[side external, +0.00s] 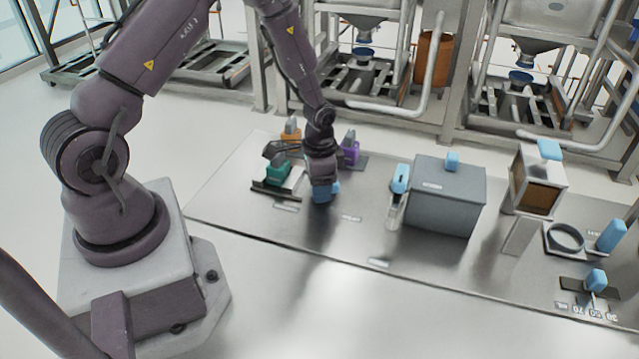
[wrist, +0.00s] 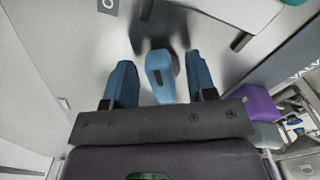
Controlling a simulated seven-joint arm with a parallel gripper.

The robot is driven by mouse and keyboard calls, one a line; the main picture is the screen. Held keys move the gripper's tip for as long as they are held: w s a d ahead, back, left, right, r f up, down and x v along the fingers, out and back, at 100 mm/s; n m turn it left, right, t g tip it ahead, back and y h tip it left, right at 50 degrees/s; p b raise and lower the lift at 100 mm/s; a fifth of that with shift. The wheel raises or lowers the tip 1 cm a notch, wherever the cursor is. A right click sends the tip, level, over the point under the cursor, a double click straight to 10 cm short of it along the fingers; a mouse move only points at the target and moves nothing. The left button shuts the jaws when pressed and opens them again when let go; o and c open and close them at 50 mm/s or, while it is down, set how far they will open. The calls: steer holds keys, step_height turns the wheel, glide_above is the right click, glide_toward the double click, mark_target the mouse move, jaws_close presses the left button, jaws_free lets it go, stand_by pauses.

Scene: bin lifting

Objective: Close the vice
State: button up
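No device in view is clearly readable as the vice. In the wrist view, a blue rounded handle (wrist: 160,72) stands between the two blue fingers of my gripper (wrist: 161,82), with a gap on each side. The fingers are open. In the side view, my gripper (side external: 323,188) points down low over the metal table; it hides what is beneath it, and the blue there cannot be told apart as fingers or handle. A green device (side external: 278,175) on a dark base stands just left of my gripper. A purple device (side external: 350,148) stands behind it on the right.
An orange device (side external: 291,132) stands behind the green one. Right along the metal table (side external: 350,245) are a blue-handled lever (side external: 399,182), a grey box (side external: 440,200) with a blue knob, a cabinet (side external: 535,182) and a ring fixture (side external: 565,238). The table's front middle is clear.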

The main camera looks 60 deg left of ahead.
step_height(320, 180, up, 13)
stand_by(0.7)
steer(key=s+d+r+n+t, duration=0.1)
steer(key=s+d+r+t, duration=0.1)
steer(key=s+d+r, duration=0.3)
steer(key=s+d+r+n+t, duration=0.2)
steer(key=s+d+r, duration=0.3)
steer(key=s+r, duration=0.6)
step_height(320, 180, up, 4)
steer(key=shift+d+t, duration=0.35)
steer(key=shift+t, duration=0.45)
steer(key=shift+c, duration=0.4)
